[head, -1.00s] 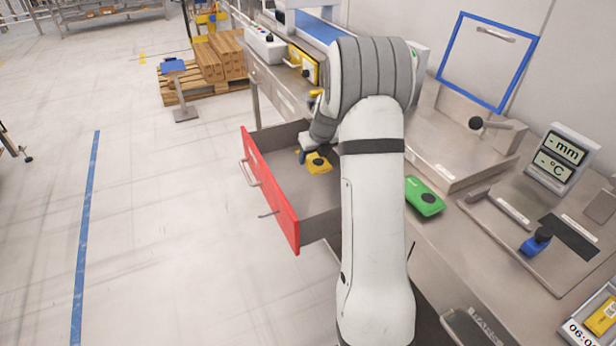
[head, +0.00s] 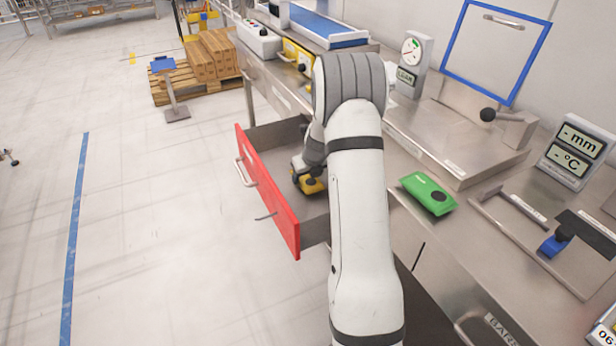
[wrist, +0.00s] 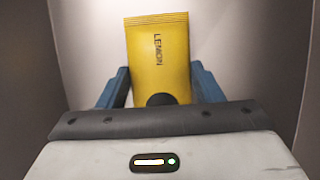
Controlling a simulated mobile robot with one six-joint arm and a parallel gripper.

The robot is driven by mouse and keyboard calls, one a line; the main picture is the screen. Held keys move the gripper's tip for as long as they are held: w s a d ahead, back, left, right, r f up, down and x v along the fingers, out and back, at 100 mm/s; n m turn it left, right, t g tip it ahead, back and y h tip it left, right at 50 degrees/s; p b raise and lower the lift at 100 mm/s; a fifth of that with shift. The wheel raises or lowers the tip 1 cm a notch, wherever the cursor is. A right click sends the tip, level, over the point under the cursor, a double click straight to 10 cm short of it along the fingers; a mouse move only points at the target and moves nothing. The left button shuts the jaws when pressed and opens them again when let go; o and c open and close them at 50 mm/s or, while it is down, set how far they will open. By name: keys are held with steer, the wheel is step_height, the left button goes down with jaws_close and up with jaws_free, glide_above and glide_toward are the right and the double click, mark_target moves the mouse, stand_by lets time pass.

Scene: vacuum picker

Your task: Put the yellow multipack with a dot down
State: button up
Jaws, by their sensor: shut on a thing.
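The yellow multipack (wrist: 158,55) is marked LEMON and has a dark dot at its near end, partly hidden by my gripper body. My gripper (wrist: 160,92) has its blue fingers on both sides of the pack and is shut on it. In the head view my gripper (head: 308,182) is down inside the open red-fronted drawer (head: 268,192), with a bit of the yellow pack showing at it. I cannot tell whether the pack touches the drawer floor.
Grey drawer walls stand close on both sides in the wrist view. A green pack (head: 428,193) with a dark dot lies on the steel bench right of my arm. A display stand (head: 577,152) and a blue-knobbed fixture (head: 555,241) are further right.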

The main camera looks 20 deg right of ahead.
steer(key=shift+f, duration=0.1)
steer(key=o, duration=1.1)
steer(key=shift+o, duration=0.2)
